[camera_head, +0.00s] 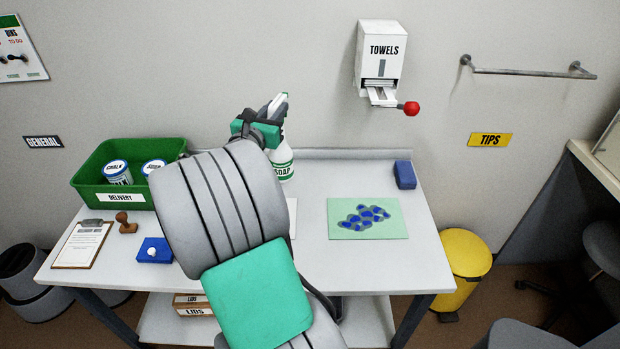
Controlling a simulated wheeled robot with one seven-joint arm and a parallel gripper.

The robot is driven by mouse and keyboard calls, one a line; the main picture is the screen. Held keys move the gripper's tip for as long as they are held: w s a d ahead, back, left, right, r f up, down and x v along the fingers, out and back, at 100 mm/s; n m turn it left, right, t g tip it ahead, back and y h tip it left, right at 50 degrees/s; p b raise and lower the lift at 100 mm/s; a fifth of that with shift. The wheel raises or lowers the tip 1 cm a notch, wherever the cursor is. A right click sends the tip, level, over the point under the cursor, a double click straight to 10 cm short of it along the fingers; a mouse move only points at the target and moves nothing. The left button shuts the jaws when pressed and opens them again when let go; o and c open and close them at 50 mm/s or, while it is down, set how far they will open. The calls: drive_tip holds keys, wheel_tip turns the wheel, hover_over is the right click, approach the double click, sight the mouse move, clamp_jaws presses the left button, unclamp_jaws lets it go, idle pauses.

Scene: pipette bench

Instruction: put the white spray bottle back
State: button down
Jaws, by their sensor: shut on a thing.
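A green DELIVERY crate (91,179) with CHALK and SODA tins stands left. A clipboard (82,245), a stamp (126,224) and a blue pad (146,252) lie in front. A green mat (341,215) with blue stains and a blue sponge (405,175) lie right. The TOWELS dispenser (378,65) hangs above.

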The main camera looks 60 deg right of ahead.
drive_tip(key=s+d+f+g+p, duration=0.1)
drive_tip(key=s+d+f+p, duration=0.15)
drive_tip(key=d, duration=0.95)
drive_tip(key=d+f, duration=0.4)
drive_tip(key=f, duration=0.6)
drive_tip(key=shift+w+d+m, duration=0.15)
drive_tip(key=shift+d+m, duration=0.1)
drive_tip(key=shift+m, duration=0.05)
drive_tip(key=c, duration=1.7)
unclamp_jaws()
drive_tip(key=shift+f, duration=0.2)
drive_tip(key=o, duration=0.4)
drive_tip(key=shift+o, duration=0.2)
drive_tip(key=shift+r+p, duration=0.15)
drive_tip(key=shift+p, duration=0.15)
